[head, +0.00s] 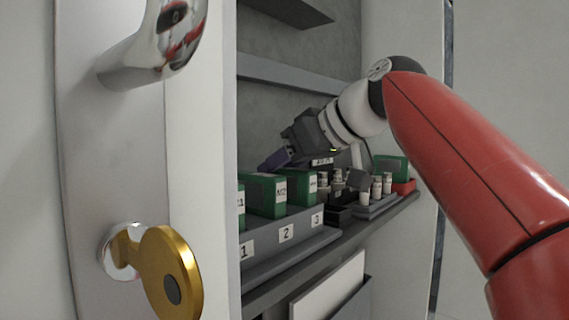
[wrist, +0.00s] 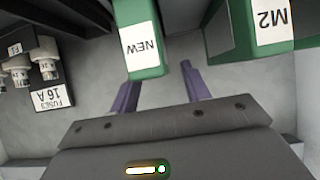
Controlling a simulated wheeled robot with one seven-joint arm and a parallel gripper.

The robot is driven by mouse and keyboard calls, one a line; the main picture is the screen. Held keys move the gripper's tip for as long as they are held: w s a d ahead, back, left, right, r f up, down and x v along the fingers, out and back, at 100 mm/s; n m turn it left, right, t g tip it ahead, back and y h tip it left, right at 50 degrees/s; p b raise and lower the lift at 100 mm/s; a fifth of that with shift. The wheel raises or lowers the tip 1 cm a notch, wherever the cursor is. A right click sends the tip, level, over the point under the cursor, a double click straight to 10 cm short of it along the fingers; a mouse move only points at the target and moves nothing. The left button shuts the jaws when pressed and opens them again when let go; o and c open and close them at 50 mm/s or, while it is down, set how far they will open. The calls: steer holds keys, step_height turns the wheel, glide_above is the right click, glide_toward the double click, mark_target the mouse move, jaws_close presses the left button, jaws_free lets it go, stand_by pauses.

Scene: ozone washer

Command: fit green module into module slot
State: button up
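A green module with a white NEW label (wrist: 140,45) is at the top centre of the wrist view, just past my fingers. My gripper (wrist: 160,90) has its two purple fingers apart, with a gap beside the module's right side; the left fingertip is partly hidden. In the head view my gripper (head: 275,160) is above and behind the green modules. The module above number 3 (head: 301,186) appears to be the NEW one; how deep it sits is hidden. The grey slot rack (head: 300,243) carries numbers 1, 2 and 3. Module M2 (wrist: 262,35) stands beside NEW.
Another green module (head: 391,167) sits in a red tray (head: 404,187) at the shelf's right. Fuses (wrist: 45,65) in a dark holder stand beside the rack. A cabinet wall edge and door with a gold key (head: 170,275) border the left. A grey shelf is overhead.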

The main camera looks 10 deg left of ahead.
steer(key=v, duration=0.7)
steer(key=shift+p, duration=0.3)
steer(key=shift+s+d+r, duration=0.2)
steer(key=shift+s+d, duration=0.05)
steer(key=shift+d, duration=0.05)
